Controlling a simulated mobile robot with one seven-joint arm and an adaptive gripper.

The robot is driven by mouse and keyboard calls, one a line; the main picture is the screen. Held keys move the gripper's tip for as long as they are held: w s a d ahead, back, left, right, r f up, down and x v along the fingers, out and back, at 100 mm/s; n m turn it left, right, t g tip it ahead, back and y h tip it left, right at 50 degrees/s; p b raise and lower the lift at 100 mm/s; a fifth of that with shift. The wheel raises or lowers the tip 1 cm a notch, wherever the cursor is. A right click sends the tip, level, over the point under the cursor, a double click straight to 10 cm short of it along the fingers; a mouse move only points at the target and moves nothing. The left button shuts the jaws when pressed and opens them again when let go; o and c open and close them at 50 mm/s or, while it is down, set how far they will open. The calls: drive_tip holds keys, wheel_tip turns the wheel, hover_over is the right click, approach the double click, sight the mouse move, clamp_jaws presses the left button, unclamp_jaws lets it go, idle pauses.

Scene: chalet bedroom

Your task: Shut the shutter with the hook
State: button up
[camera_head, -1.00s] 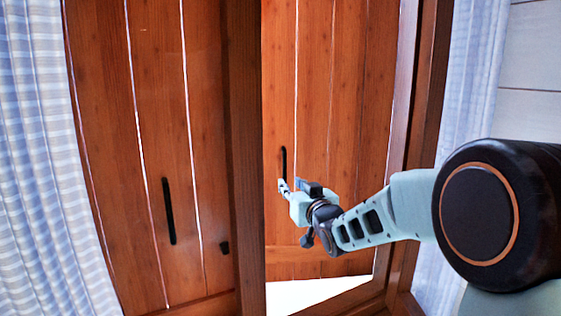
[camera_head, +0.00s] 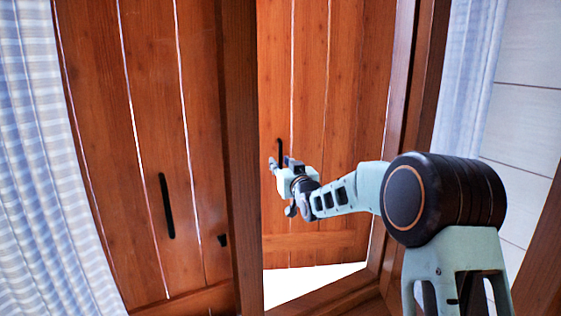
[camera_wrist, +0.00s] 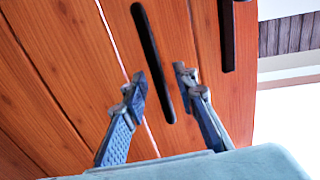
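The right wooden shutter (camera_head: 345,120) stands beyond the window frame, with a bright gap below it. Its slim black handle (camera_head: 279,152) is at its left side. My gripper (camera_head: 272,163) is at this handle. In the wrist view, the two fingertips of my gripper (camera_wrist: 160,78) are apart, with the black handle (camera_wrist: 152,55) running between them. I cannot tell whether they touch it. The left wooden shutter (camera_head: 105,130) has its own black handle (camera_head: 167,205). A small black piece (camera_head: 223,240) near its right edge may be the hook, but I cannot tell.
A brown window post (camera_head: 242,150) stands between the shutters, close to the left of my gripper. The right frame post (camera_head: 402,120) and sill (camera_head: 335,295) border the opening. Checked curtains hang at left (camera_head: 40,180) and right (camera_head: 465,80). A dark bar (camera_wrist: 227,35) shows in the wrist view.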

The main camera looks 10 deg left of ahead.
drive_tip(key=shift+w+a, duration=0.1)
drive_tip(key=shift+w, duration=0.25)
clamp_jaws()
